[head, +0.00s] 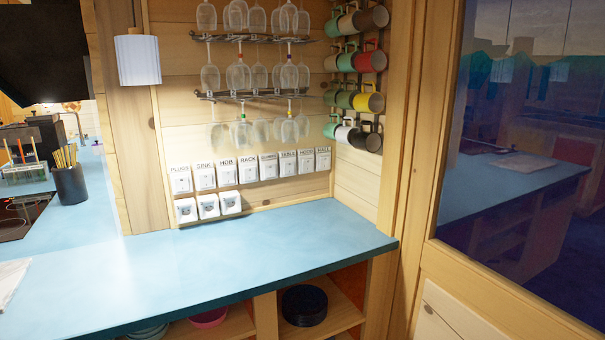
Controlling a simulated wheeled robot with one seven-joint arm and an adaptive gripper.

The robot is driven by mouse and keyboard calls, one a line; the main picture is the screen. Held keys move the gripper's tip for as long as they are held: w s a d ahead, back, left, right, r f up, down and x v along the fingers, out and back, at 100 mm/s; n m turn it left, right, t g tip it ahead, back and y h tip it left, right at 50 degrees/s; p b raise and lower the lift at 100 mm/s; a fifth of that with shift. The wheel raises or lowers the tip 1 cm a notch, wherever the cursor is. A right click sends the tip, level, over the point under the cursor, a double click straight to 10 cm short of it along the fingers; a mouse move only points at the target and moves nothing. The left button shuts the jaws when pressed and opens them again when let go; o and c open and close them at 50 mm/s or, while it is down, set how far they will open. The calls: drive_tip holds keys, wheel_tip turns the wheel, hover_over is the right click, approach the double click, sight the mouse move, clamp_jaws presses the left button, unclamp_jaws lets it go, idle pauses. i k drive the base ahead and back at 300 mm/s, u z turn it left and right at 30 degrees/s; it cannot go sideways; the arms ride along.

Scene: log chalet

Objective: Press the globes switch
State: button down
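A row of white labelled switches is on the wood wall above the blue counter. The labels read, from the left, PLUGS (180,180), SINK (204,177), HOB (227,174), RACK (248,172), then a small blurred one, then TABLE (288,163), HOOD (307,161) and what looks like WALL (323,160). The blurred label is on the switch between RACK and TABLE (269,167); it may read GLOBES, but I cannot be sure. Whether any switch is pressed is too small to tell. My gripper is not in view.
The blue counter (220,255) below the switches is clear. Several sockets (208,206) sit under the left switches. Hanging glasses (240,75) and mugs (368,102) are above and right. A white lamp (137,60) hangs at left. A window (530,130) is at right.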

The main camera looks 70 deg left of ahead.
sight(270, 169)
drive_tip(key=u, duration=2.35)
drive_tip(key=k, duration=1.35)
drive_tip(key=z, duration=0.5)
drive_tip(key=i, duration=1.6)
drive_tip(key=u, duration=0.65)
